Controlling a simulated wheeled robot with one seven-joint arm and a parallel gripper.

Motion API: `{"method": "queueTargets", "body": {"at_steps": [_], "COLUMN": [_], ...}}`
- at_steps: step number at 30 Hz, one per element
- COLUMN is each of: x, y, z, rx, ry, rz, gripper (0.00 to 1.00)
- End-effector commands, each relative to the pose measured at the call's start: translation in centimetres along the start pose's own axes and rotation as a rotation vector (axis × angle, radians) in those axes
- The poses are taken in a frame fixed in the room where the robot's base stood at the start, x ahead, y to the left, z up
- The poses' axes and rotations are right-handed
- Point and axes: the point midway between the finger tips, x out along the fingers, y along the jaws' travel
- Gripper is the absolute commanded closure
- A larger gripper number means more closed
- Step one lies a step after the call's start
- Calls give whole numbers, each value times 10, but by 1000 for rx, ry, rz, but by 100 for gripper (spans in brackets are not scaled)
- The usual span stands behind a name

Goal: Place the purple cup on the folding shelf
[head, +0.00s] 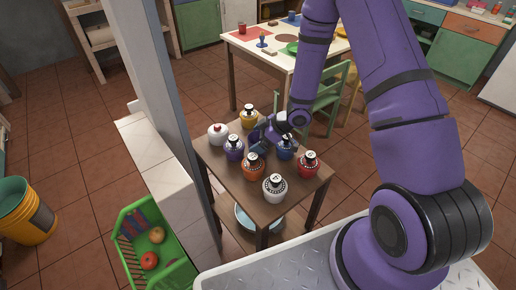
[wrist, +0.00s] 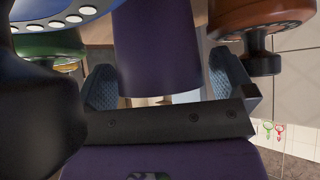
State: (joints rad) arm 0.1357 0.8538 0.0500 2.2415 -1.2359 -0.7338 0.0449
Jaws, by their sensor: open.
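The purple cup (wrist: 158,50) is a plain cylinder in the wrist view, between the two fingers of my gripper (wrist: 165,85). A gap shows between the cup and each finger. In the head view my gripper (head: 268,137) is low among the jars on a small brown wooden table, and hides part of the cup there. My gripper is open. I cannot tell for sure which piece is the folding shelf; a wooden shelf unit (head: 98,36) stands at the upper left of the head view.
Close around my gripper stand a purple-blue jar (head: 234,150), an orange jar (head: 252,166), a blue jar (head: 285,150) and a yellow jar (head: 249,119). Red and white jars are on the same table (head: 229,182). A grey post (head: 150,85) rises left of it.

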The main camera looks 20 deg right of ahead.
Motion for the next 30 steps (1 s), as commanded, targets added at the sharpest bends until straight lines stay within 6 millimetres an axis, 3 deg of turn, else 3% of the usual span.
{"method": "queueTargets", "body": {"at_steps": [3,9,12,22,30], "x": [0,0,0,-3,-23], "y": [0,0,0,0,1], "z": [0,0,0,-3,-22], "rx": [0,0,0,-1,-3], "ry": [0,0,0,1,1], "rz": [0,0,0,0,2], "gripper": [0,46,54,54,54]}}
